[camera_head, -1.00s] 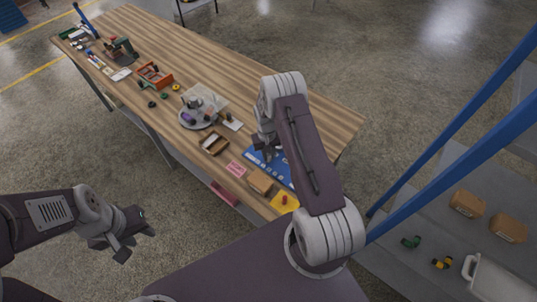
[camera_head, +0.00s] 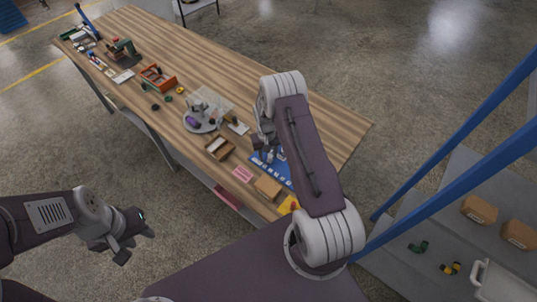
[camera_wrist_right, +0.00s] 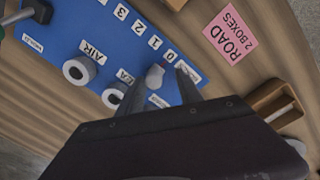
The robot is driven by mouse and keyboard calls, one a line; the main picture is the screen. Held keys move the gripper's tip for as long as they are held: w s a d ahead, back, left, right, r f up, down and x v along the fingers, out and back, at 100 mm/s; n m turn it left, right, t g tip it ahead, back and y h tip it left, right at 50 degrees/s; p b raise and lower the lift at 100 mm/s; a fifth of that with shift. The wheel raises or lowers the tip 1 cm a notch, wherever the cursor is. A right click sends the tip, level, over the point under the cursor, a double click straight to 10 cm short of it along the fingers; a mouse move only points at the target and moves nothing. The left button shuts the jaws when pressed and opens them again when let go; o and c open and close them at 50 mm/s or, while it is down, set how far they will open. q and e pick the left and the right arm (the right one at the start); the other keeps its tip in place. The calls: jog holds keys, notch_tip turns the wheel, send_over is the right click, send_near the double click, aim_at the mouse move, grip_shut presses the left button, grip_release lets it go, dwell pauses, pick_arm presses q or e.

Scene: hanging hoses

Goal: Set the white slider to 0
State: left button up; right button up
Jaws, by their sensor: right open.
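A blue panel (camera_wrist_right: 60,40) with a row of white number tags, 0 to 3, lies on the wooden table; it also shows in the head view (camera_head: 283,176). The white slider (camera_wrist_right: 154,76) stands up close beside the 0 tag (camera_wrist_right: 169,56) in the right wrist view. My right gripper (camera_wrist_right: 160,84) is open, with one finger on each side of the slider; I cannot tell whether either touches it. The slider's base and track are partly hidden. In the head view, my right arm hides part of the panel. My left gripper (camera_head: 135,246) is open and empty, away from the table.
Grey ring-shaped fittings (camera_wrist_right: 79,69) stand on the panel beside the gripper. A pink card (camera_wrist_right: 231,37) and a small wooden tray (camera_wrist_right: 276,105) lie nearby. A blue-framed shelf (camera_head: 450,195) stands at the right. Floor is free left of the table.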

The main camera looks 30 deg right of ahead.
aim_at(267, 161)
notch_tip(267, 161, up, 9)
jog(key=b, duration=0.1)
jog(key=shift+a+b, duration=0.2)
jog(key=shift+b, duration=0.15)
